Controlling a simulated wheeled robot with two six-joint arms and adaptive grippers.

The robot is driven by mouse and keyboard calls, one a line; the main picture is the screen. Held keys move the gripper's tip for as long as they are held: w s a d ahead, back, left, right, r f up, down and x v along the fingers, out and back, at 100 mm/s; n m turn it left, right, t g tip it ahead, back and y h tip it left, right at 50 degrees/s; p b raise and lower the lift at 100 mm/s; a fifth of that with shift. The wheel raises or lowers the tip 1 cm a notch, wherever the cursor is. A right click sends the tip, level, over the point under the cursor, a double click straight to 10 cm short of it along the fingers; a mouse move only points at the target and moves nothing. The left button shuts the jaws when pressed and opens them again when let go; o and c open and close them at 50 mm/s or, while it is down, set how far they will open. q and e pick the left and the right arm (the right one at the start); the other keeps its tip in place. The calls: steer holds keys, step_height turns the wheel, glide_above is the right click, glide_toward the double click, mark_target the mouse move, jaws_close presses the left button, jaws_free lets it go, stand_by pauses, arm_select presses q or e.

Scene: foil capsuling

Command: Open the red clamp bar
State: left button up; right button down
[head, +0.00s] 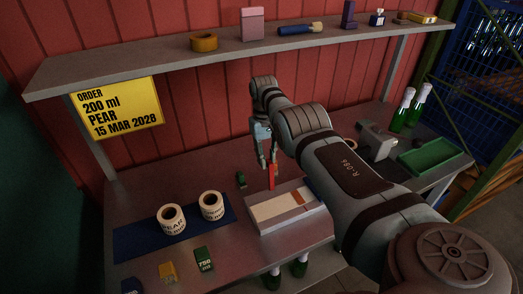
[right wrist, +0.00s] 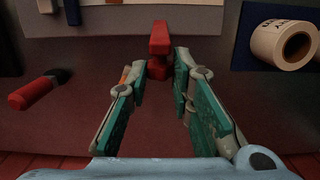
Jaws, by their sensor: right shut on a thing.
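The red clamp bar (head: 272,175) stands up at the back left corner of a pale flat fixture (head: 258,229) on the bench. My right gripper (head: 267,160) reaches down to its top from behind. In the right wrist view the red bar (right wrist: 159,40) lies at the ends of the two green-padded fingers (right wrist: 160,72). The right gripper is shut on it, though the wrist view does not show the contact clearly. My left gripper is not in view.
Two label rolls (head: 172,217) stand on a blue mat (head: 131,243) left of the fixture. Small coloured blocks (head: 204,260) lie at the front. A red-handled item (right wrist: 35,92) shows in the wrist view. A green tray (head: 430,158) and capped bottles (head: 402,108) are at right.

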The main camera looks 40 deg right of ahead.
steer(key=shift+f, duration=0.1)
stand_by(0.3)
steer(key=c, duration=1.4)
jaws_free()
step_height(320, 180, up, 10)
steer(key=shift+a, duration=0.1)
steer(key=shift+f, duration=0.1)
